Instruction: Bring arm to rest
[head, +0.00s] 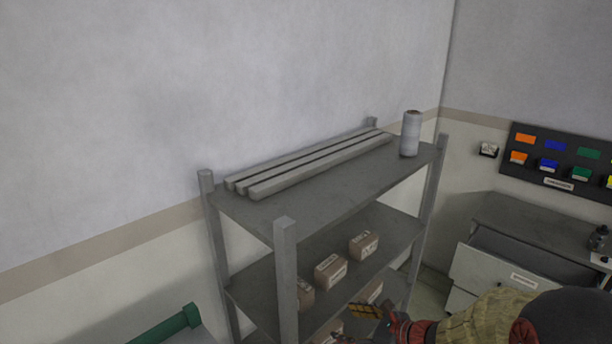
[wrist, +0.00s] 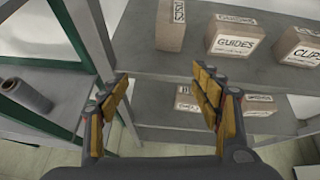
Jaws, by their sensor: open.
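My gripper (wrist: 158,95) is open, with nothing between its yellow-padded fingers in the wrist view. In the head view my gripper (head: 366,322) shows only in part at the bottom edge, in front of the lower part of the grey shelf rack (head: 285,250). My arm reaches in from the bottom right corner. In the wrist view the fingers point toward the rack's shelf (wrist: 145,62). I cannot tell how far the fingertips are from it.
Labelled cardboard boxes stand on the rack, including a "GUIDES" box (wrist: 233,38) and a "CLIPS" box (wrist: 300,46). An open drawer (head: 492,278) is at right. A grey roll (wrist: 25,95) lies left.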

